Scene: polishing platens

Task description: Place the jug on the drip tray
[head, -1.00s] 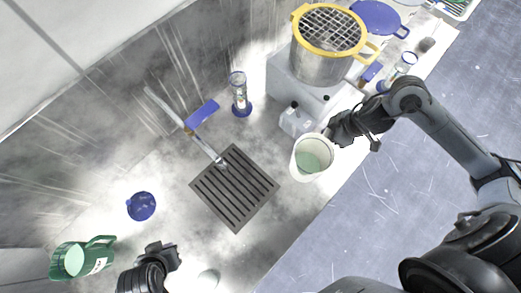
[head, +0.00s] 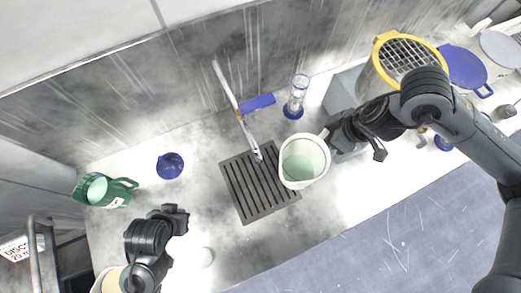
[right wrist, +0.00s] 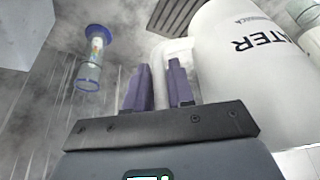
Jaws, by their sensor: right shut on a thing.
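The white jug (head: 316,143), with pale green inside, is upright in the head view. Its side with dark lettering fills the right of the right wrist view (right wrist: 245,75). My right gripper (right wrist: 160,85) is shut on the jug's handle; it shows at the jug's upper right in the head view (head: 330,134). The dark slatted drip tray (head: 250,195) lies under the tap. The jug overlaps the tray's right part in the picture and seems to be above it; its base is hidden. My left gripper (head: 180,216) is left of the tray, apart from the jug; its jaws are unclear.
A tap with a blue lever (head: 257,103) stands behind the tray. A glass cylinder with a blue base (head: 296,98) is behind the jug. A green jug (head: 118,192) and a blue lid-like item (head: 170,166) are at left. A yellow-rimmed pot (head: 378,68) is at right.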

